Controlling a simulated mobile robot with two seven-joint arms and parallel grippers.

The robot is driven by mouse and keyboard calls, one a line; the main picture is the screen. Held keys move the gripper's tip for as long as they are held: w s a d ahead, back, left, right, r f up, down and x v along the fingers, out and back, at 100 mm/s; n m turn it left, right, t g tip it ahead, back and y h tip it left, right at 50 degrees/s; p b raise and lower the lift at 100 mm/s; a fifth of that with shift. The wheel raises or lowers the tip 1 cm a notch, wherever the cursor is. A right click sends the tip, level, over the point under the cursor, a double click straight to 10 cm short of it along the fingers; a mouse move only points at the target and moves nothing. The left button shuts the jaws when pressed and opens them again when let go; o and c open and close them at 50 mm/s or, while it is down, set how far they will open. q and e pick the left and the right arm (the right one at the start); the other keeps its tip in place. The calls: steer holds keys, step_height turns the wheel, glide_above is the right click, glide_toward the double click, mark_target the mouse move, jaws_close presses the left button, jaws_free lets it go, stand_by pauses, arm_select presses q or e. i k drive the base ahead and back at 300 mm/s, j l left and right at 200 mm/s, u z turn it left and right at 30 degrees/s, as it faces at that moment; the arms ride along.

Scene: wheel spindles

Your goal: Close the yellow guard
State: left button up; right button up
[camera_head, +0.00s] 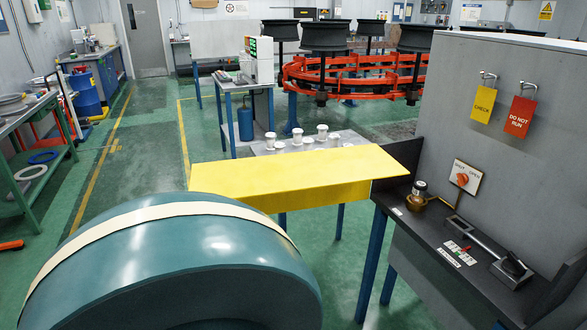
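The yellow guard (285,173) is a wide yellow panel with a folded front lip, in the middle of the head view. It lies roughly level. Its right end meets a dark grey plate (402,158) beside the machine bench. A large teal rounded body (185,265) with a cream band stands in front of it and covers part of its lower left side. I cannot tell whether the two touch. Neither of my grippers shows in this view.
The dark bench (410,225) at right holds a brass piece (416,197), an orange knob (462,180) on a plate, and a lever (512,265). Yellow (484,104) and red (520,116) tags hang on the grey panel. White cups (322,131) stand behind the guard. Green floor is open at left.

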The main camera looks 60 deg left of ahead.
mark_target(278, 183)
steer(key=k+j, duration=0.15)
steer(key=j, duration=0.4)
steer(key=k+j+z, duration=0.15)
steer(key=j, duration=0.4)
steer(key=k+j, duration=0.1)
steer(key=j, duration=0.4)
steer(key=k+j+z, duration=0.1)
steer(key=j, duration=0.45)
steer(key=k+j+z, duration=0.1)
steer(key=k+j, duration=0.15)
steer(key=j, duration=0.25)
steer(key=k+j, duration=0.2)
steer(key=j, duration=0.3)
steer(key=k+j+z, duration=0.1)
steer(key=j, duration=0.4)
steer(key=k+j+z, duration=0.1)
steer(key=k+j, duration=0.2)
steer(key=j, duration=0.15)
steer(key=i+j, duration=0.3)
steer(key=j, duration=0.15)
steer(key=i+j, duration=0.35)
steer(key=j, duration=0.15)
steer(key=l+z, duration=0.05)
